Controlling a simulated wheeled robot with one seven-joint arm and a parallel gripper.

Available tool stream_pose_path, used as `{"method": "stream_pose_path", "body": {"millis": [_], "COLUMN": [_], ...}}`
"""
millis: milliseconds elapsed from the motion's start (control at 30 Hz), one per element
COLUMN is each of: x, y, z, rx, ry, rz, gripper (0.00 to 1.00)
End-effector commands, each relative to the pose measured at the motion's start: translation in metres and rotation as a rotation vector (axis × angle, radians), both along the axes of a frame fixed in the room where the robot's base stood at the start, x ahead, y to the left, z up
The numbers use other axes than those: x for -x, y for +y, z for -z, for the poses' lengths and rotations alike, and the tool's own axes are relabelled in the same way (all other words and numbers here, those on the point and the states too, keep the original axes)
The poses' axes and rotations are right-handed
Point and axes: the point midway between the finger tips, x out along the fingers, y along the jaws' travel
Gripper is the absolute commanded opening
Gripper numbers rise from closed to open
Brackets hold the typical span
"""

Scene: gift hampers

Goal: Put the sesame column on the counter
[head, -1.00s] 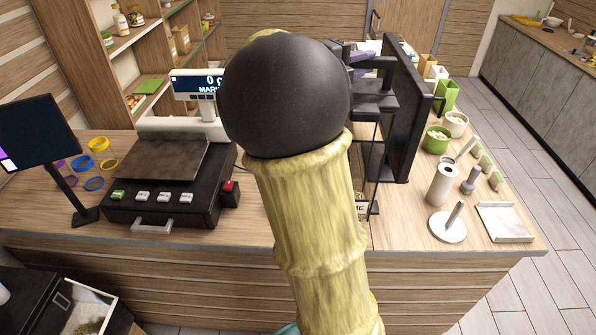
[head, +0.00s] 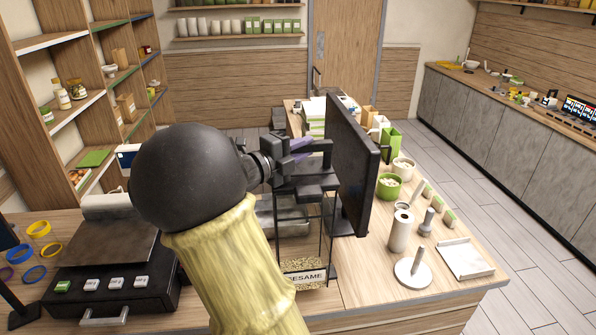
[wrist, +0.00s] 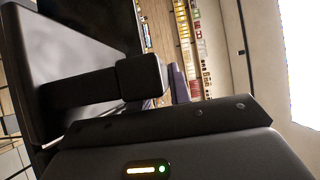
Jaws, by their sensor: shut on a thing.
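The sesame column (head: 303,276) is a tall clear container with a dark frame and a black top part. It has pale seeds at its base and a label reading SESAME. It stands upright over the counter (head: 345,287); I cannot tell whether its base touches the surface. My gripper (head: 302,158) is shut on the column's black upper part, with purple pieces showing at the fingers. In the wrist view a black block of the column (wrist: 142,76) fills the space by my gripper.
A tall black panel (head: 355,170) stands just right of the column. A paper roll (head: 400,232), a roll stand (head: 412,273), bowls (head: 388,188) and a white tray (head: 465,259) lie further right. A black scale (head: 115,285) is at left.

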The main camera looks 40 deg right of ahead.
Motion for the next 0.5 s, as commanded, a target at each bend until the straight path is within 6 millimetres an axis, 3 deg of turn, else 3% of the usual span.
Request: {"method": "stream_pose_path", "body": {"millis": [500], "x": [0.002], "y": [-0.004], "z": [0.014], "rx": [0.005], "ry": [0.002], "rz": [0.008], "gripper": [0.0]}}
